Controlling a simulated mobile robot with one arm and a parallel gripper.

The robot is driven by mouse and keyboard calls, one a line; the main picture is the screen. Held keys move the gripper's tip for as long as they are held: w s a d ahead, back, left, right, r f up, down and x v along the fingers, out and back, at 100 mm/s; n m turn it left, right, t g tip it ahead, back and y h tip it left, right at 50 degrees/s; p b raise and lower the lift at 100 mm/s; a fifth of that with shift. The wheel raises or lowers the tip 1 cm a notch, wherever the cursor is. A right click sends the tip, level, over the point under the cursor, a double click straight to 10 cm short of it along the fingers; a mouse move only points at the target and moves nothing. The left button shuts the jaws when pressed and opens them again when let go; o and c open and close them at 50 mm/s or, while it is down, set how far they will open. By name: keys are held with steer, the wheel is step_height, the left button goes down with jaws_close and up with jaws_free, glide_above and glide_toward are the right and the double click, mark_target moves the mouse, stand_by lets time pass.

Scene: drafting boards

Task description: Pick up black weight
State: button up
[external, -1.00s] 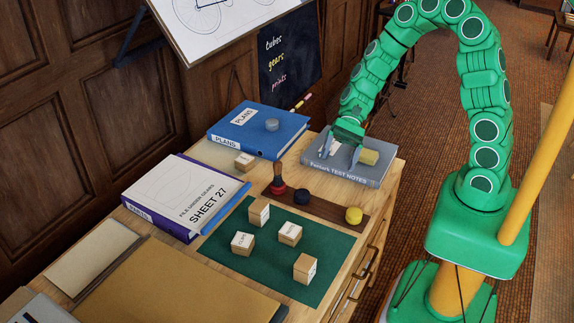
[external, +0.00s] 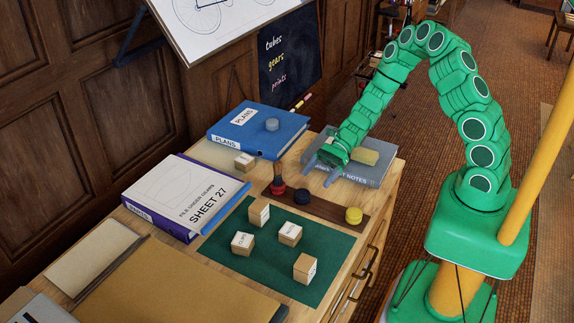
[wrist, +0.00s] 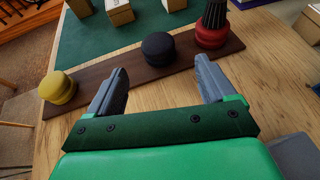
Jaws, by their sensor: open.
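The black weight (external: 302,196) is a small round dark piece on a brown wooden strip (external: 327,207), between a red piece and a yellow one. In the wrist view the black weight (wrist: 158,48) shows ahead of my fingers, roughly centred between them and apart from both.
A red piece with a dark ribbed handle (external: 278,186) and a yellow weight (external: 354,215) flank the black one. Several labelled wooden blocks stand on the green mat (external: 325,250). The grey book (external: 375,172) bears a yellow block (external: 365,156). A blue binder (external: 262,145) lies behind.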

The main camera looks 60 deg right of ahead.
mark_target(306, 191)
steer(key=shift+x, duration=3.8)
steer(key=shift+s+a+r, duration=0.1)
steer(key=shift+r, duration=0.1)
steer(key=shift+c, duration=0.3)
steer(key=c, duration=1.5)
steer(key=shift+r, duration=0.15)
